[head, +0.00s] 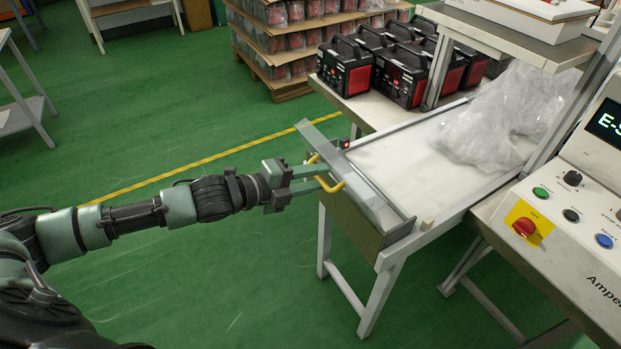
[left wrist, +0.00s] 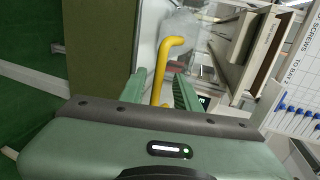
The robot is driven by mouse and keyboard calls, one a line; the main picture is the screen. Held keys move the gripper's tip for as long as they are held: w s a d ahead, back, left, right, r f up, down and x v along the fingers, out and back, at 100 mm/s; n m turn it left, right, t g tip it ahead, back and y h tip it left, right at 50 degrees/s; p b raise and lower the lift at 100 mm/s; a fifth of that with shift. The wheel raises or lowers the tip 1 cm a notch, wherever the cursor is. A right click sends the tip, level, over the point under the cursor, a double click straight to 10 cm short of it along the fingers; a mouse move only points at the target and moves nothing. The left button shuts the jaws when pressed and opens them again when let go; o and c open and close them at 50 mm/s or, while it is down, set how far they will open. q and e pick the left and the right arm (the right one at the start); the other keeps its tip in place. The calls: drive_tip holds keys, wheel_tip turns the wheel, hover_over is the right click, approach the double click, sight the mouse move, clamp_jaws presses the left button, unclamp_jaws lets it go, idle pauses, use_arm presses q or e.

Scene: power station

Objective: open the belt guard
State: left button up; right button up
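The belt guard (head: 345,172) is a long, thin grey panel slanting along the near left end of the white conveyor belt (head: 420,152). Its yellow handle (head: 333,188) sticks out toward my left arm and also shows in the left wrist view (left wrist: 166,66). My left gripper (head: 325,176) is at the handle. In the left wrist view its two green fingers (left wrist: 160,92) stand on either side of the yellow bar, with a gap visible on both sides. The fingers partly hide the handle in the head view. My right gripper is not in view.
Clear plastic wrap (head: 510,110) lies on the belt. Black-and-red power units (head: 345,66) stand behind it. A control panel (head: 575,200) with a red stop knob (head: 523,227) is at the right. Green floor left of the conveyor is free.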

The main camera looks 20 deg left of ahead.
use_arm(q)
drive_tip(key=b+v, duration=0.1)
drive_tip(key=v, duration=0.6)
drive_tip(key=shift+s+a, duration=0.15)
drive_tip(key=shift+s, duration=0.15)
